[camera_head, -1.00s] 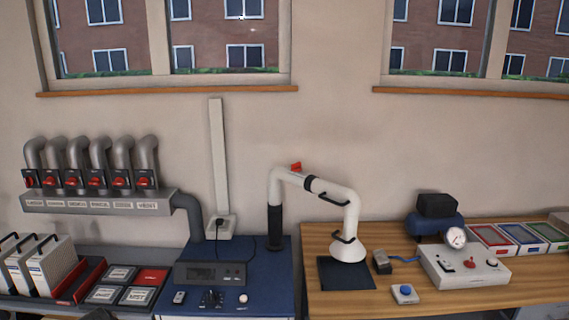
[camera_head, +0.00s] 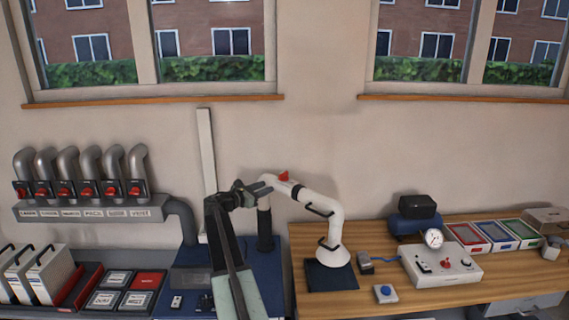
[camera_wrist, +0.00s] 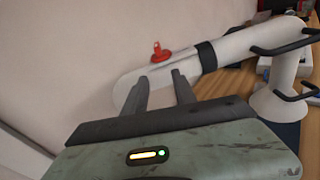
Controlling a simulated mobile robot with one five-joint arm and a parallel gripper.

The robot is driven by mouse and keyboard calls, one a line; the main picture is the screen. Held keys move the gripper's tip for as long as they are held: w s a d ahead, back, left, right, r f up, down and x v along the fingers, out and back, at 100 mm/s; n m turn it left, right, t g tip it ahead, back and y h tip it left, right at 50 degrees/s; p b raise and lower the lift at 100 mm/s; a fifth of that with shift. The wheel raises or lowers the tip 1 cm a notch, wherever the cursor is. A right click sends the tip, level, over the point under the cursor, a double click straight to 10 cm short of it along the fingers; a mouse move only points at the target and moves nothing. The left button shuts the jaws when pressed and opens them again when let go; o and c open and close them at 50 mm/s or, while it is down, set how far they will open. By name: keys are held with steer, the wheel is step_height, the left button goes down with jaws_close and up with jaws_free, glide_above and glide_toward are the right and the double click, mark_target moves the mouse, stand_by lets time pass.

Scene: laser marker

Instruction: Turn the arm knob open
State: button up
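The arm knob is a small red knob (camera_head: 283,176) on top of the white extraction arm (camera_head: 322,206), near its upper bend. In the wrist view the red knob (camera_wrist: 160,52) stands up from the white tube, just beyond my fingertips. My gripper (camera_head: 268,186) reaches in from the lower left, close to the knob's left side. In the wrist view my gripper (camera_wrist: 160,80) has its two fingers apart, with nothing held between them. The fingers point at the white tube below the knob. Contact with the tube cannot be told.
A row of pipes with several red valve knobs (camera_head: 88,190) is on the wall at left. A wooden bench (camera_head: 460,290) at right holds a control box (camera_head: 440,266), a blue button (camera_head: 385,293) and coloured trays (camera_head: 497,236). A dark pad (camera_head: 331,275) lies under the hood.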

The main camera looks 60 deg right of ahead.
mark_target(284, 173)
steer(key=shift+n+g+h, duration=0.3)
steer(key=shift+n+h, duration=0.2)
steer(key=shift+n, duration=0.2)
steer(key=d+r, duration=0.1)
steer(key=d, duration=0.2)
steer(key=s+d+r, duration=0.1)
steer(key=d, duration=0.3)
steer(key=s+d, duration=0.1)
steer(key=d, duration=0.3)
steer(key=shift+s+r, duration=0.25)
steer(key=shift+r, duration=0.15)
jaws_close()
